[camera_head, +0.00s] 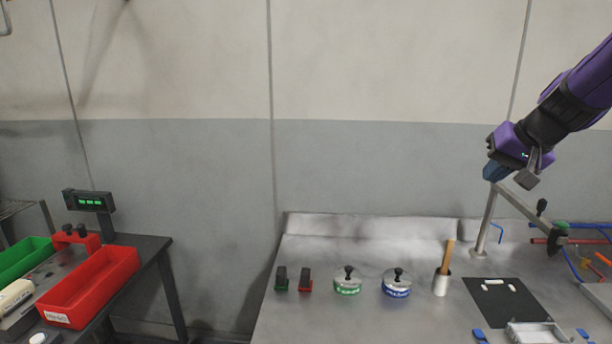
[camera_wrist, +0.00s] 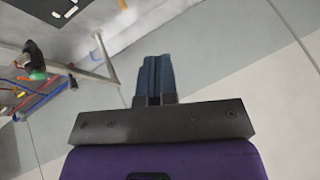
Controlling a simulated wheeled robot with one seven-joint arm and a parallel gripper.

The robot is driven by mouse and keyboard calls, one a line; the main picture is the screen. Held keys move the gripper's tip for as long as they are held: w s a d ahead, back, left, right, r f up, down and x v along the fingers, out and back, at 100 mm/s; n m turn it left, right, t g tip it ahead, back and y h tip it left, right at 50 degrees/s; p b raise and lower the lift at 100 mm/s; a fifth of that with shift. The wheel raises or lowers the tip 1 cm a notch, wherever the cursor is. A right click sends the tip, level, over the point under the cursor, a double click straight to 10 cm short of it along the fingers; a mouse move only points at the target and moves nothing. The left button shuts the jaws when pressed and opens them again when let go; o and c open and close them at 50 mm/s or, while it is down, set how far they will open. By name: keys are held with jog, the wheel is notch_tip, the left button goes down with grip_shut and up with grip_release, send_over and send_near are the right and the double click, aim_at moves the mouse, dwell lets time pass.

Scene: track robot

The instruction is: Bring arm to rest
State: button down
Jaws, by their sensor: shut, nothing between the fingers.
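My purple and black arm reaches in from the right edge of the head view. My gripper (camera_head: 492,172) hangs in the air above the right part of the steel bench (camera_head: 320,261), in front of the grey wall. Its blue fingers point to the left and downward. In the wrist view the two blue fingers (camera_wrist: 153,75) lie side by side against each other, with nothing held. The gripper is apart from the bench and its objects.
A metal post with an arm (camera_head: 486,222) stands below my gripper. Two lidded tins (camera_head: 347,286), a cup with a wooden handle (camera_head: 440,284) and a black mat (camera_head: 500,310) are on the bench. A red bin (camera_head: 95,285) is at the left. The air left of my gripper is free.

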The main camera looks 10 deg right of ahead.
jog(key=s+a+n+g+h, duration=0.1)
jog(key=s+a+n, duration=0.5)
jog(key=s+a, duration=0.9)
jog(key=shift+s+a+f+g, duration=0.15)
jog(key=shift+s+a+g, duration=0.2)
jog(key=shift+a, duration=0.75)
jog(key=shift+w+d, duration=0.1)
jog(key=shift+w, duration=0.05)
